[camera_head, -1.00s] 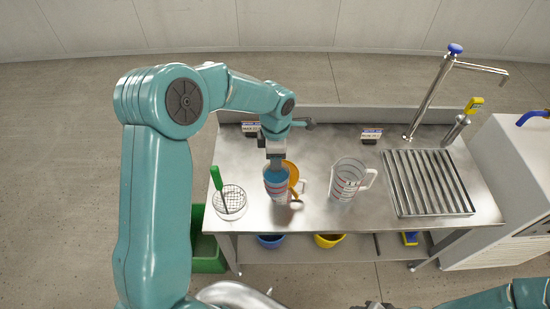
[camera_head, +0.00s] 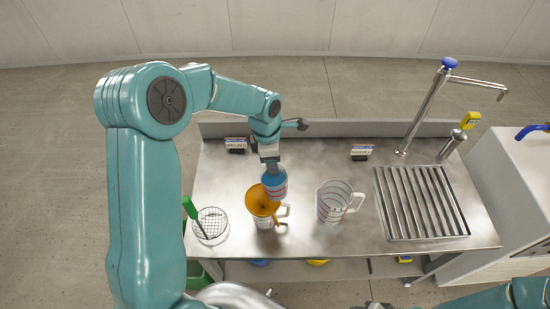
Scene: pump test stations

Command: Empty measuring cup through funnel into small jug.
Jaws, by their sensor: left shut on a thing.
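My left gripper (camera_head: 270,160) is shut on the measuring cup (camera_head: 277,190), which is clear with red marks and holds blue liquid. The cup is just behind and above the orange funnel (camera_head: 259,204), at its far right rim. I cannot tell how far the cup is tilted or whether liquid runs out. The funnel sits in the mouth of the small jug (camera_head: 266,223), a clear jug with a handle on its right, partly hidden by the funnel. Of my right arm (camera_head: 500,297), only a part shows at the bottom right; its gripper is barely visible at the bottom edge.
A larger clear jug (camera_head: 331,203) stands right of the small jug on the steel bench (camera_head: 300,160). A wire basket with a green handle (camera_head: 190,207) is at the left. A drain grate (camera_head: 420,202) and tap (camera_head: 425,110) are at the right. Two labelled blocks stand at the back.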

